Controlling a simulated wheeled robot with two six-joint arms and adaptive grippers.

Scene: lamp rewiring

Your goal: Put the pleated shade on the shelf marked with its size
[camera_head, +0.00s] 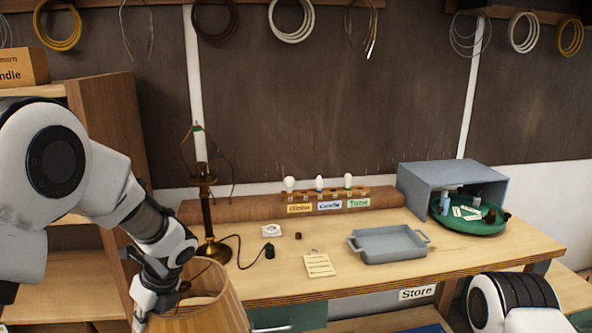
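The pleated shade (205,312) is tan, with an open top rim, and is cut off by the bottom edge of the head view at lower left. It shows in front of the bench's front edge. My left gripper (160,293) is at the shade's upper left rim and looks shut on it; its fingertips are partly hidden. A wooden shelf unit (112,135) stands at the left, partly covered by my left arm. No size marks are readable on its visible boards. My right arm shows at lower right, but its gripper is out of view.
The bench holds a brass lamp (207,215) with a bare harp, a bulb rack (240,208), a grey tray (388,245), a note card (319,265) and a green turntable (468,225) by a grey box (455,172). A label (417,293) reads "Store". Wire coils hang above.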

